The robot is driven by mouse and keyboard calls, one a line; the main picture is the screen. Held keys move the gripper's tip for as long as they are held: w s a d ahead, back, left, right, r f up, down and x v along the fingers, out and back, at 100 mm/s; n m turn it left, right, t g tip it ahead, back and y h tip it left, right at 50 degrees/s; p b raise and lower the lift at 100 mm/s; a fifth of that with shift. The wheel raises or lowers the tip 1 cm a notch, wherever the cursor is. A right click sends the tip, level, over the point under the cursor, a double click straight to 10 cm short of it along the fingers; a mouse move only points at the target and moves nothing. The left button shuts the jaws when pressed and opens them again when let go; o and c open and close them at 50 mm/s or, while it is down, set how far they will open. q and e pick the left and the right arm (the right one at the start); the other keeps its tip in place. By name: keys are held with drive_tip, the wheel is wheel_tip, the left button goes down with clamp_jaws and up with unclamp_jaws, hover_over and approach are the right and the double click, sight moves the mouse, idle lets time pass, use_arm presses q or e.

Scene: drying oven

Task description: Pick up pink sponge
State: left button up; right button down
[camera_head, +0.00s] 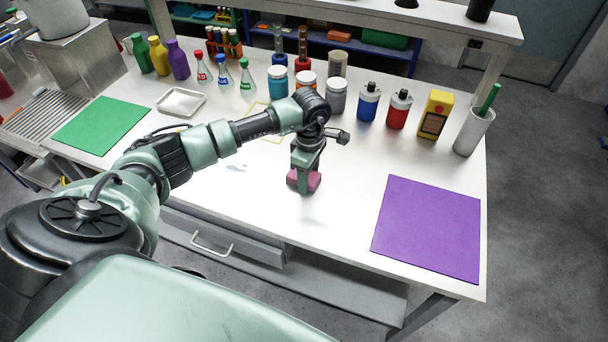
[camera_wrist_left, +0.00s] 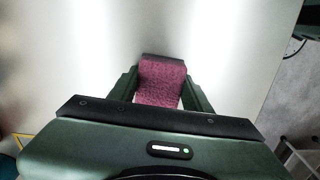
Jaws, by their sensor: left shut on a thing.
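The pink sponge (camera_head: 313,181) is between the fingers of my left gripper (camera_head: 304,183), over the front middle of the white table. In the left wrist view the sponge (camera_wrist_left: 161,82) shows as a pink block with a dark far edge, and the left gripper (camera_wrist_left: 161,92) has a finger against each side of it. The gripper points down and is shut on the sponge. A faint shadow lies on the table nearby; I cannot tell for sure whether the sponge touches the tabletop. My right gripper does not show.
A purple mat (camera_head: 428,228) lies at the right of the table (camera_head: 250,205), a green mat (camera_head: 100,125) at the left. Bottles, jars, flasks and a yellow box (camera_head: 435,114) line the back. A small white tray (camera_head: 181,102) stands behind my left arm. The table's front middle is mostly clear.

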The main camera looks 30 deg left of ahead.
use_arm(q)
wheel_tip(320, 180, up, 20)
drive_tip(key=b, duration=0.3)
idle(0.3)
